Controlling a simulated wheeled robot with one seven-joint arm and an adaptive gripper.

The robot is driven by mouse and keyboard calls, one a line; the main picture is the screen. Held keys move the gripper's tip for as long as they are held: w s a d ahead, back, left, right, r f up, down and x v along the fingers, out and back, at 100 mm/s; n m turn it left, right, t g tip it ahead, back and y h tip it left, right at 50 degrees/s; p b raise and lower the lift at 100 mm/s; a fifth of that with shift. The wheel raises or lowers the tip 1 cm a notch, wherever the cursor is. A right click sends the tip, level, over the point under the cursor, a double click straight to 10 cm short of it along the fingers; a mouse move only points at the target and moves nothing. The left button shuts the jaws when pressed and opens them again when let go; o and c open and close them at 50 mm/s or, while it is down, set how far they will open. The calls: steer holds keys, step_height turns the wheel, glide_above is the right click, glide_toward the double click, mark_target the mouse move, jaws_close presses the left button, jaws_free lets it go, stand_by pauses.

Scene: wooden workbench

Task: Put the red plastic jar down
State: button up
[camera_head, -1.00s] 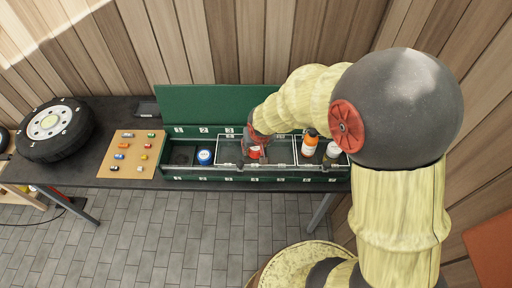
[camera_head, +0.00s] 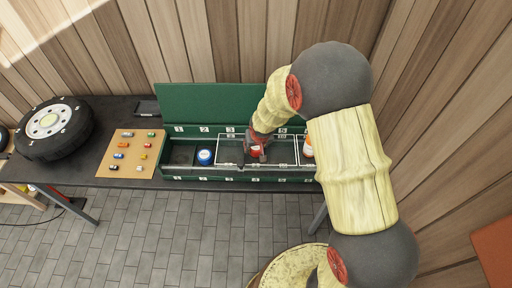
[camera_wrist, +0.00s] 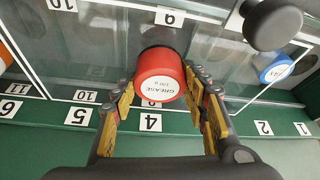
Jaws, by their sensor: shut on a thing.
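The red plastic jar (camera_wrist: 160,75) has a white round face reading GREASE and sits between the two fingers of my gripper (camera_wrist: 160,98) in the wrist view. The fingers are shut on it. In the head view the red jar (camera_head: 256,151) shows just below my gripper (camera_head: 258,141), over the middle of the green compartment box (camera_head: 240,106). Whether its base touches the compartment floor, I cannot tell. Numbered white labels, such as 4 (camera_wrist: 151,122) and 9 (camera_wrist: 169,17), mark the box edges around it.
A blue-and-white jar (camera_head: 204,156) stands in a compartment to the left. An orange-and-white bottle (camera_head: 308,147) stands to the right, partly hidden by my arm. Thin clear dividers stand around the jar. A board of small items (camera_head: 131,154) and a tire (camera_head: 55,129) lie farther left.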

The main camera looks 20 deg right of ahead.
steer(key=shift+r, duration=0.1)
steer(key=o, duration=1.3)
